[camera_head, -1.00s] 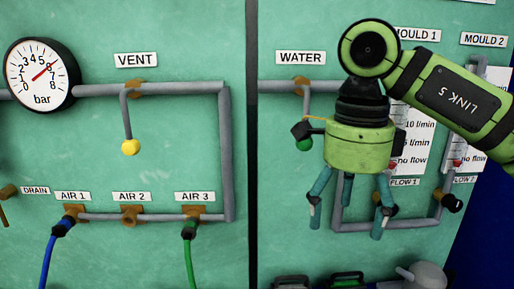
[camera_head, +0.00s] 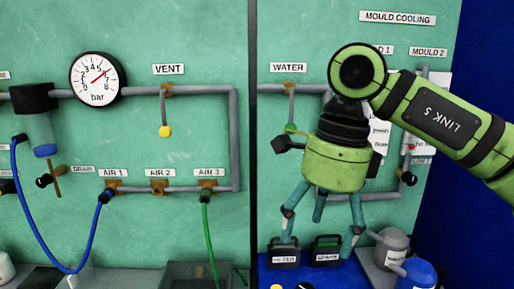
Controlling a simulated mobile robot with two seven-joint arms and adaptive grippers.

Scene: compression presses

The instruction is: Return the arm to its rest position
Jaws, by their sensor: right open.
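My right gripper (camera_head: 320,228) hangs at the end of my green right arm (camera_head: 440,110), which comes in from the right. Its teal fingers point down and are spread apart, with nothing between them. It is in front of the teal panel's right part, below the WATER label (camera_head: 288,68) and above two dark boxes with handles. The gripper body hides part of the flow gauges and pipes behind it. My left gripper is not in view.
A pressure gauge (camera_head: 98,78), a yellow-knobbed VENT lever (camera_head: 165,131) and AIR outlets with a blue hose (camera_head: 92,240) and green hose (camera_head: 211,245) are at left. Dark boxes (camera_head: 284,253) and a grey container (camera_head: 390,250) stand below right.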

